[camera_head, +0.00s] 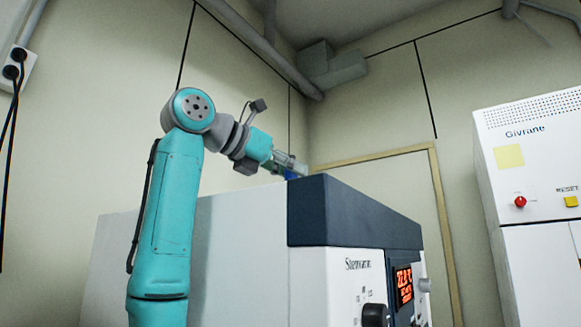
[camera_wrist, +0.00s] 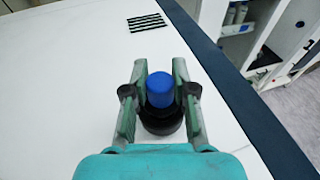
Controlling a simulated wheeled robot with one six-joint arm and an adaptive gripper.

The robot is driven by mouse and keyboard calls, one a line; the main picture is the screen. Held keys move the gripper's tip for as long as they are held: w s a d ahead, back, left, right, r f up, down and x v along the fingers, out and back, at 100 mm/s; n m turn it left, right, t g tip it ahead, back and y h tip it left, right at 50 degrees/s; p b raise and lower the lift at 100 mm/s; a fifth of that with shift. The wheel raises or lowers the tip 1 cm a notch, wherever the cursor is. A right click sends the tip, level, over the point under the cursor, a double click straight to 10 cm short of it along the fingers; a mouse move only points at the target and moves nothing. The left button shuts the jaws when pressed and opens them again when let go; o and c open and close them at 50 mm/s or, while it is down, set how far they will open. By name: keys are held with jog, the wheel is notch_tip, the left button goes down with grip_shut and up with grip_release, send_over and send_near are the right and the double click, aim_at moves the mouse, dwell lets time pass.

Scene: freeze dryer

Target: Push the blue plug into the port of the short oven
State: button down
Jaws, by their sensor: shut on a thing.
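The blue plug (camera_wrist: 160,90) stands between the two fingers of my gripper (camera_wrist: 160,76) in the wrist view, with the fingers shut on it from both sides. A black round collar (camera_wrist: 162,122) sits below it on the white top. I cannot tell how deep the plug is in the collar. The short oven (camera_head: 340,275) has a white body and a dark blue front edge on top. In the head view my gripper (camera_head: 290,170) is low over its top, with a bit of blue under the fingers.
A dark slotted vent (camera_wrist: 147,22) lies on the white top beyond my gripper. A tall white cabinet (camera_head: 530,160) with a red knob and a yellow button stands at the right. A wall socket (camera_head: 17,68) with black cables is at the left. The white top around the collar is clear.

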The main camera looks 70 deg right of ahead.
jog(key=shift+f, duration=0.75)
dwell(0.7)
jog(key=c, duration=0.5)
grip_release()
jog(key=shift+c, duration=0.2)
jog(key=shift+w+a, duration=0.1)
jog(key=shift+a, duration=0.05)
jog(key=shift+v, duration=2.85)
